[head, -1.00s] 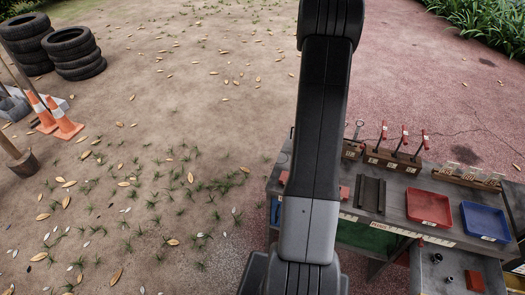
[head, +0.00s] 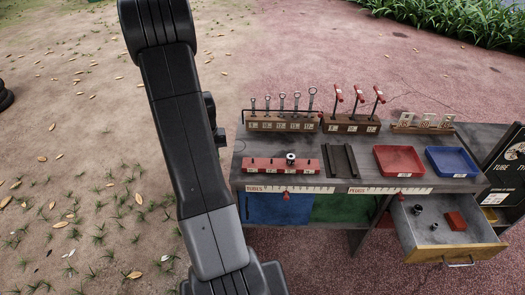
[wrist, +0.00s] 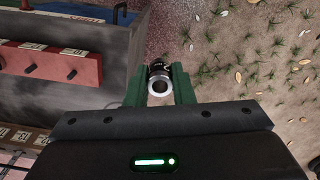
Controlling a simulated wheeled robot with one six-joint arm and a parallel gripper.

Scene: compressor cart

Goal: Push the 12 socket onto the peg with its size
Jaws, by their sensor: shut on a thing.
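My gripper (wrist: 159,88) shows in the wrist view, its green fingers shut on a socket (wrist: 158,87) with a bright ring-shaped end and a dark body. The size on this socket cannot be read. In the wrist view the red peg rail (wrist: 86,69) is to the left, apart from the gripper, with dark pegs and white number labels. In the head view the same red rail (head: 262,166) lies on the left of the cart top, and one socket (head: 291,159) sits on it. Its numbers are too small to read there.
The cart top (head: 345,205) holds a spanner rack (head: 281,123), red-handled tools (head: 351,125), a dark channel (head: 342,161), a red tray (head: 400,161) and a blue tray (head: 452,162). Open ground lies left.

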